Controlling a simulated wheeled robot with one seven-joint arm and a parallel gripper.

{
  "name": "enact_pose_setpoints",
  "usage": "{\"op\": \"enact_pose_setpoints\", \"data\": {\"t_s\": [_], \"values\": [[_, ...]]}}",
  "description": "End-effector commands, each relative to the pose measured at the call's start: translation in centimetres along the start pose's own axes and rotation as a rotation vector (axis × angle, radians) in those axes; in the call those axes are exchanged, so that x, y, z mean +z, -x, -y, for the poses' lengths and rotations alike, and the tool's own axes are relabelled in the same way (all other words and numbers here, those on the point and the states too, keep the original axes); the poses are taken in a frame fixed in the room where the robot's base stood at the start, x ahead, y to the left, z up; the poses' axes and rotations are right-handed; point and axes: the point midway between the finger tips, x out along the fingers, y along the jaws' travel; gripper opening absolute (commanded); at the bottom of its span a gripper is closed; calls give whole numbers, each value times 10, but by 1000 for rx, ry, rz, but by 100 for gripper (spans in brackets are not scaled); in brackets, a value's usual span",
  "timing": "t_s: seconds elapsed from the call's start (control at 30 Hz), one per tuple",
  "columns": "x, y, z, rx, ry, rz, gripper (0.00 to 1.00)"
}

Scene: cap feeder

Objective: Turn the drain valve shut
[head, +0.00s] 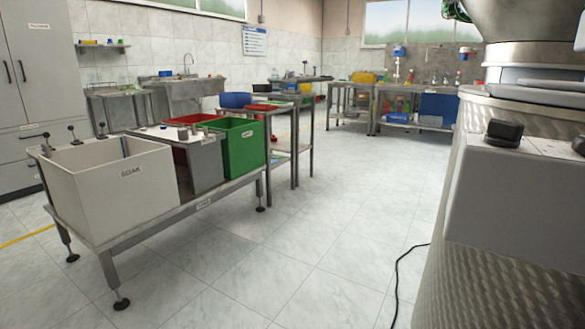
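No part is plainly marked as the drain valve, and I cannot tell which fitting it is. Several small levers with black knobs (72,130) stand at the back left of the white tub (115,200), whose label seems to read SOAK. The tub sits at the left end of a low metal bench (190,213). On the right, close to me, a large metal machine (515,205) carries a black knob (503,133) on its top ledge, with part of another dark knob at the picture edge. My gripper is not in view.
A sink (185,93) and a tall cabinet (30,85) are at the back left. A black cable (398,280) lies by the machine. The middle tiled floor (320,220) is clear.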

Motion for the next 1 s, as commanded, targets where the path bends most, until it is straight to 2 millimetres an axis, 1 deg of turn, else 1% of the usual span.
{"op": "enact_pose_setpoints", "data": {"t_s": [0.6, 1.0], "values": [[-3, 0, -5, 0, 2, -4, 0], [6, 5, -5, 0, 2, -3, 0]]}}
